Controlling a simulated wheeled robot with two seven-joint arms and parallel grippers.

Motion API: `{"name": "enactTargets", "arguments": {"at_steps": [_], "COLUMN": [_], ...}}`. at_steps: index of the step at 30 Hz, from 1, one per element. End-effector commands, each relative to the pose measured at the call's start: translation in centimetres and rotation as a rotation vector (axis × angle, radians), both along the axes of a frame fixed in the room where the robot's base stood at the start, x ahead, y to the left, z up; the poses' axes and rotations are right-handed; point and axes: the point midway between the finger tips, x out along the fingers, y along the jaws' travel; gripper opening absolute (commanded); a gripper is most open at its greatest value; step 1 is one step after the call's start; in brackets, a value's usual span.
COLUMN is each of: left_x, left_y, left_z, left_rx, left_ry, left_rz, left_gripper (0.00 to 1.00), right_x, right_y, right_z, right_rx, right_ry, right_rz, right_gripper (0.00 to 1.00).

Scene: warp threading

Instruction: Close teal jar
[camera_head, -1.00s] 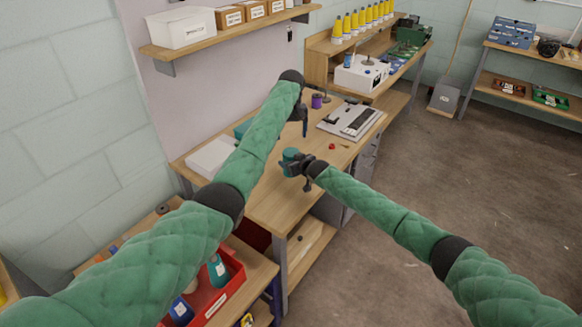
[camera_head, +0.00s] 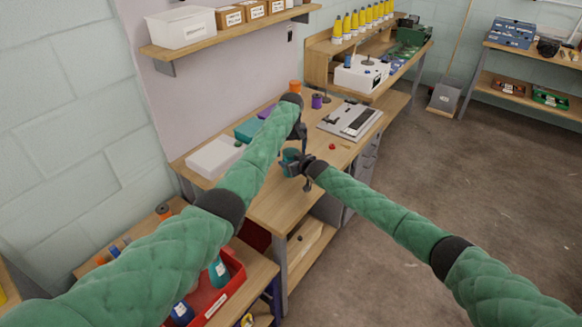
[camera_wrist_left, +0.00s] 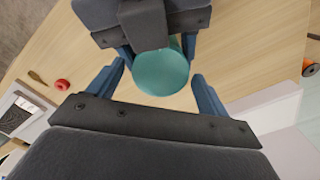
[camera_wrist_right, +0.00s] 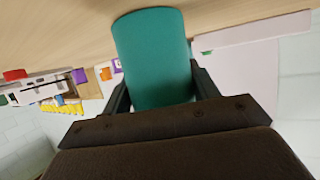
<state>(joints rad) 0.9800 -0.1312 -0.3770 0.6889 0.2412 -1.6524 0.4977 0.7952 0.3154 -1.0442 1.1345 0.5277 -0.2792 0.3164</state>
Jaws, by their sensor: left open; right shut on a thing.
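The teal jar (camera_head: 288,156) is held upright just above or on the workbench; I cannot tell which. My right gripper (camera_head: 296,165) is shut around its side, and the teal side (camera_wrist_right: 152,55) fills the middle of the right wrist view. My left gripper (camera_head: 301,138) is open and points down over the jar. In the left wrist view the round, smooth teal top (camera_wrist_left: 162,72) lies between the open left fingers. I cannot make out a seam between lid and body.
A white box (camera_head: 214,157), a teal case (camera_head: 248,130) and spools line the back. A red bin (camera_head: 226,290) stands on the lower table at the front.

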Motion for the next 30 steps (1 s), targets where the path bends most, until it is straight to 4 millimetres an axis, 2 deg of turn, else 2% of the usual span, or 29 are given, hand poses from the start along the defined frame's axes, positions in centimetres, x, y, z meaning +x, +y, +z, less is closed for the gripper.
{"name": "enactTargets", "arguments": {"at_steps": [5,12,21,22,24,25,30], "left_x": [-0.01,-0.01,-0.02,-0.02,-0.02,-0.02,-0.02], "left_y": [-0.01,0.00,-0.01,-0.01,-0.01,-0.01,0.00], "left_z": [0.00,0.01,0.01,0.01,0.01,0.02,0.02], "left_rx": [0.000,0.000,0.000,0.000,0.000,0.000,0.000], "left_ry": [0.000,0.000,0.001,0.001,0.001,0.001,0.001], "left_rz": [0.000,0.000,-0.007,-0.007,-0.007,-0.007,-0.007], "left_gripper": [0.78,0.34,0.33,0.67,0.80,0.86,0.86], "right_x": [0.03,0.03,0.01,0.01,0.01,0.02,0.02], "right_y": [0.02,0.02,0.03,0.03,0.03,0.04,0.03], "right_z": [0.07,0.07,0.07,0.07,0.07,0.08,0.07], "right_rx": [0.001,0.001,0.001,0.001,0.001,0.001,0.001], "right_ry": [-0.001,-0.001,-0.001,-0.001,-0.001,-0.001,-0.001], "right_rz": [0.000,0.000,0.000,0.000,0.000,0.000,0.000], "right_gripper": [0.00,0.00,0.00,0.00,0.00,0.00,0.00]}}
